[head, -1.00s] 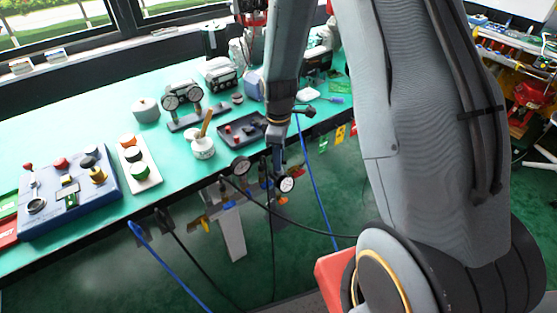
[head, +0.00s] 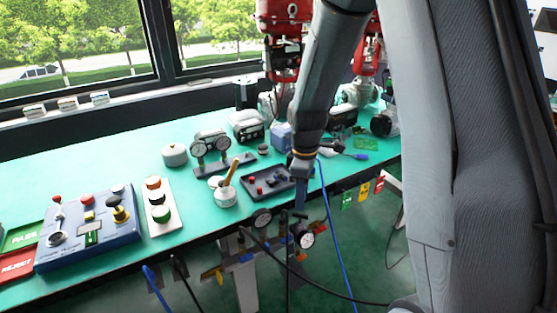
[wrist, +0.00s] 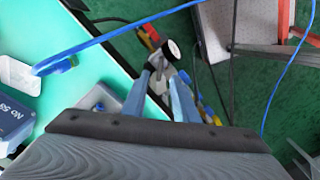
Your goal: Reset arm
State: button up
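My gripper (head: 299,200) hangs at the front edge of the green bench in the head view, just above a round pressure gauge (head: 304,238). In the wrist view, the two blue-grey fingers of my gripper (wrist: 161,82) stand apart with a gap between them, and nothing is held. A round white-faced gauge or knob (wrist: 172,50) shows beyond the fingertips. I cannot tell whether the fingers touch any of the fittings there. My arm reaches down from the upper right of the head view.
The bench (head: 110,160) carries a blue control box (head: 88,228), a button strip (head: 160,205), a twin-gauge valve unit (head: 212,150), a white pot (head: 225,195) and a dark tray (head: 268,182). Blue and black hoses (head: 335,235) hang before its front edge. Red machinery (head: 285,40) stands behind.

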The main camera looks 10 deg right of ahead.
jog(key=s+r+m, duration=0.4)
jog(key=s+m, duration=0.2)
jog(key=s, duration=0.2)
jog(key=s+r+m, duration=0.4)
jog(key=s+m, duration=0.2)
jog(key=s, duration=0.3)
jog(key=shift+s+r, duration=0.15)
jog(key=shift+s, duration=0.05)
jog(key=shift+a, duration=0.1)
dwell(1.2)
